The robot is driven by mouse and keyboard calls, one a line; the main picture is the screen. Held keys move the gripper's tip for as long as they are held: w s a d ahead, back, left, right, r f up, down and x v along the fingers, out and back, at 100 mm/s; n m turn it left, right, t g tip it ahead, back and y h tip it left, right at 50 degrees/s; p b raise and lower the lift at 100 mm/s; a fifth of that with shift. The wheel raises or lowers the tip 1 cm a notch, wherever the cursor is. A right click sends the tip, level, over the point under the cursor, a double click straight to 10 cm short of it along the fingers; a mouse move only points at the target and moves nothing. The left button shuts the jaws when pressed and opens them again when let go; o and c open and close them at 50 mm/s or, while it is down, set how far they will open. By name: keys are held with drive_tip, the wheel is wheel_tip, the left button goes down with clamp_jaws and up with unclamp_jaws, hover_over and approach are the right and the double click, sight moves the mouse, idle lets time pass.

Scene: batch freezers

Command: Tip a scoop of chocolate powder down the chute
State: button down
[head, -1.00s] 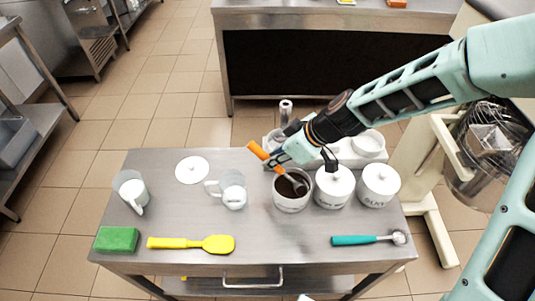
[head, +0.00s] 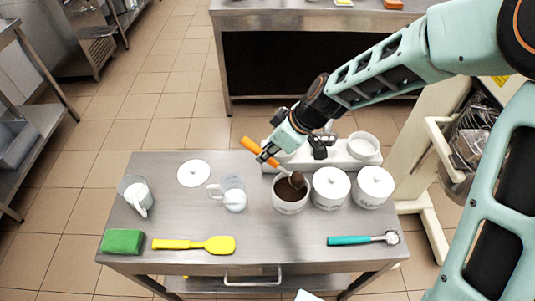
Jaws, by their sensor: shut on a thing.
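An orange-handled scoop (head: 252,146) is held in my gripper (head: 268,154), which is shut on its handle. The scoop's bowl (head: 298,181) carries dark brown powder and is at the mouth of an open white pot (head: 291,205). The pot holds dark brown chocolate powder (head: 285,190). Whether the bowl still touches the powder or the rim, I cannot tell. I cannot make out the chute in the head view.
Two lidded white pots (head: 331,188) (head: 373,187) stand right of the open pot. A clear jug (head: 231,195), white lid (head: 194,173), second jug (head: 136,196), green sponge (head: 122,241), yellow spatula (head: 200,244) and teal scoop (head: 362,240) lie around. A white tray (head: 345,158) is behind.

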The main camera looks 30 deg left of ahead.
drive_tip(key=shift+s+a+r+p, duration=0.1)
drive_tip(key=shift+a+r+p, duration=0.15)
drive_tip(key=shift+p, duration=0.15)
drive_tip(key=h+p, duration=0.1)
drive_tip(key=p, duration=0.1)
drive_tip(key=a+h+p, duration=0.1)
drive_tip(key=p, duration=0.1)
drive_tip(key=shift+a+r+h+p, duration=0.1)
drive_tip(key=shift+a+h+p, duration=0.15)
drive_tip(key=shift+h+p, duration=0.15)
drive_tip(key=shift+a+f+b, duration=0.2)
drive_tip(key=shift+b, duration=0.1)
drive_tip(key=shift+a+r+h, duration=0.1)
drive_tip(key=shift+a+h, duration=0.1)
drive_tip(key=shift+h, duration=0.4)
